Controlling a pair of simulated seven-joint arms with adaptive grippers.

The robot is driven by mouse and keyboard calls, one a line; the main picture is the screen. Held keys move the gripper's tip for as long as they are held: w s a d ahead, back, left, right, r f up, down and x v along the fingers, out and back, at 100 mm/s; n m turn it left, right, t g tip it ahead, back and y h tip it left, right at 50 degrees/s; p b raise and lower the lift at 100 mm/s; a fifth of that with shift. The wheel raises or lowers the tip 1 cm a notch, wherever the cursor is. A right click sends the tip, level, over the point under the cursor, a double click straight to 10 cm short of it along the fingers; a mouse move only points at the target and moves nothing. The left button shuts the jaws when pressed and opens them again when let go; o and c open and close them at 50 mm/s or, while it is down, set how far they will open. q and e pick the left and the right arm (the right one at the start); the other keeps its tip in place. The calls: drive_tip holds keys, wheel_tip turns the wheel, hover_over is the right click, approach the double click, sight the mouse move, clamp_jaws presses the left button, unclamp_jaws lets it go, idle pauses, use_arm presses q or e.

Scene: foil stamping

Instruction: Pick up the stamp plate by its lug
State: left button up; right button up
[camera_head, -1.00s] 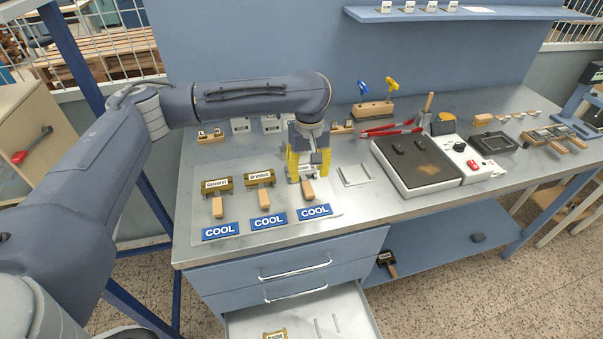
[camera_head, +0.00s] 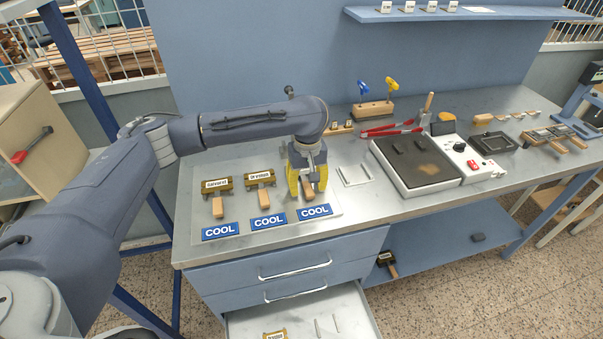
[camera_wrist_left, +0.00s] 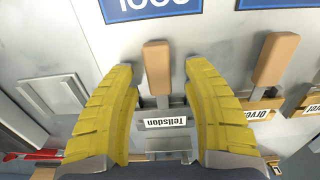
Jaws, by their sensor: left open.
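A stamp plate (camera_wrist_left: 166,124) labelled "Tellsdon" lies between the yellow fingers of my left gripper (camera_wrist_left: 162,72) in the left wrist view. Its wooden lug (camera_wrist_left: 157,68) stands between the two fingertips, with a gap on both sides. In the head view my left gripper (camera_head: 307,190) is low over the right end of the plate row and hides most of this plate. The gripper is open and holds nothing. Two similar plates with wooden lugs, the left one (camera_head: 216,185) and the middle one (camera_head: 259,179), lie beside it. My right gripper is not in view.
Blue COOL signs (camera_head: 268,222) lie in front of the plates. A hot plate unit (camera_head: 415,185) stands to the right, with red-handled pliers (camera_head: 390,129) behind it. An open drawer (camera_head: 350,305) juts out below the bench front.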

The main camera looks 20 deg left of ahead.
use_arm(q)
clamp_jaws()
idle(0.3)
idle(0.4)
